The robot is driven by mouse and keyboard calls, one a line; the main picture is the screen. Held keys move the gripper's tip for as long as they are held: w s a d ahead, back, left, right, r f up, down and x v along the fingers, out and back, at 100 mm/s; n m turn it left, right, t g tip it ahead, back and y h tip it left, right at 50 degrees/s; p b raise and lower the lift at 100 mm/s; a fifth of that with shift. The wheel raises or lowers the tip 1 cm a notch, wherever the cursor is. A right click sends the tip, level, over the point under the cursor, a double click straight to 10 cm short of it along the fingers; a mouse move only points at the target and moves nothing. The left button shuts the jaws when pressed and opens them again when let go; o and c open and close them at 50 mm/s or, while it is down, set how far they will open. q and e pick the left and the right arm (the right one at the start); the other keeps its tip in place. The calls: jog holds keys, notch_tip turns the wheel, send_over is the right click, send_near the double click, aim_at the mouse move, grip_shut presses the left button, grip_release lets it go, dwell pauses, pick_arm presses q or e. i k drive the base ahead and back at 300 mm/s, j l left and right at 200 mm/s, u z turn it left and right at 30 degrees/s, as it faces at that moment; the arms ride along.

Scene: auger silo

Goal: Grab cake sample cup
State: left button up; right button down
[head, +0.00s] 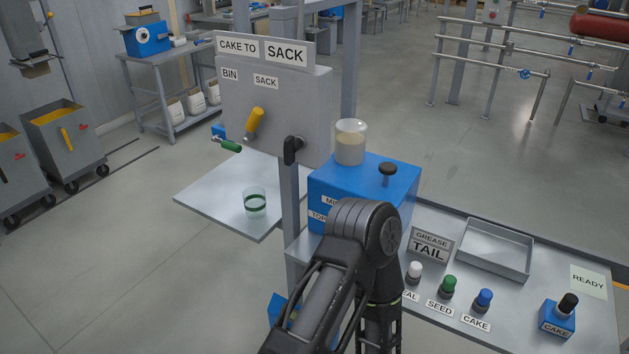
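Three small dark-based pieces stand in a row on the right bench: a white-topped one (414,272), a green-topped one (448,286) by the SEED label, and a blue-topped one (484,299) by the CAKE label. A clear cup with a green band (255,203) stands upright on the pale shelf at left. A clear jar with beige contents (350,142) stands on the blue box (362,190). I cannot tell for certain which is the cake sample cup. One of my dark arms rises from the bottom centre and bends down; neither gripper's fingers show.
A grey panel (275,105) with a yellow lever (254,123) stands behind the shelf (222,192). An empty metal tray (495,248) and a blue block with a black knob (558,316) sit on the bench. Wheeled carts (65,145) stand at far left.

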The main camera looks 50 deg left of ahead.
aim_at(254, 197)
jog(key=u, duration=2.05)
jog(key=k, duration=0.65)
jog(key=z, duration=3.95)
jog(key=k+j, duration=1.55)
jog(key=k, duration=0.15)
jog(key=k+j, duration=1.55)
jog(key=k, duration=0.15)
